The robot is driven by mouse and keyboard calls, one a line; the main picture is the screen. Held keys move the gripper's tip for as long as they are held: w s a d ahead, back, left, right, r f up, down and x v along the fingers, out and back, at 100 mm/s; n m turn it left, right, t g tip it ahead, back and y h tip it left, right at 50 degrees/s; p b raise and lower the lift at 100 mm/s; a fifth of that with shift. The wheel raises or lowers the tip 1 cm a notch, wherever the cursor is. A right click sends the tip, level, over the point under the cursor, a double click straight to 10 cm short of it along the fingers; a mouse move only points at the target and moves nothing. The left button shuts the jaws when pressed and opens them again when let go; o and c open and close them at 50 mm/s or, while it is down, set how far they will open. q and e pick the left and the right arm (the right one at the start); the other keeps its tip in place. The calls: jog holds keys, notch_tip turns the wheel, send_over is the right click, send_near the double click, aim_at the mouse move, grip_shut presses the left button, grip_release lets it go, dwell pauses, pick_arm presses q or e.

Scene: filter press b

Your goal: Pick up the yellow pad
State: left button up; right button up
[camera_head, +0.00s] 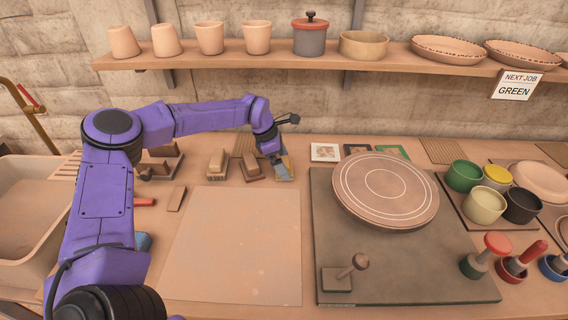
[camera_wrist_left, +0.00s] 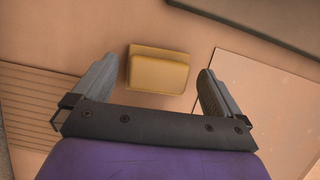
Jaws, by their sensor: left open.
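The yellow pad (camera_wrist_left: 158,71) is a small block lying on the table in the left wrist view. It sits between and just ahead of the two fingers of my left gripper (camera_wrist_left: 157,88), with bare table showing on both sides of it. In the head view my left gripper (camera_head: 281,168) points down over the pad's spot behind the pale board, and it hides most of the pad. The left gripper is open and holds nothing. My right gripper is in neither view.
A pale board (camera_head: 238,248) lies in front of the gripper. To the right, a dark mat (camera_head: 440,270) carries a round wheel (camera_head: 386,188) and a stamp-like tool (camera_head: 342,276). Small blocks (camera_head: 216,163) stand just left of the gripper. A shelf (camera_head: 380,58) with pots runs along the wall behind.

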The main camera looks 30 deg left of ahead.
pick_arm(q)
jog(key=shift+x, duration=0.95)
jog(key=shift+a, duration=0.2)
jog(key=shift+c, duration=0.3)
jog(key=c, duration=0.9)
jog(key=shift+r, duration=0.1)
jog(key=shift+r, duration=0.5)
jog(key=s+d+r+b, duration=0.1)
jog(key=s+d+r, duration=0.2)
jog(key=r, duration=0.1)
jog(key=s+d+r+b, duration=0.2)
jog(key=s+d+r, duration=0.1)
jog(key=s+r, duration=0.1)
jog(key=s+d+r+b, duration=0.1)
jog(key=s+d+r, duration=0.2)
jog(key=r, duration=0.1)
jog(key=shift+s+d+b, duration=0.15)
jog(key=shift+s+b, duration=0.15)
jog(key=shift+b, duration=0.1)
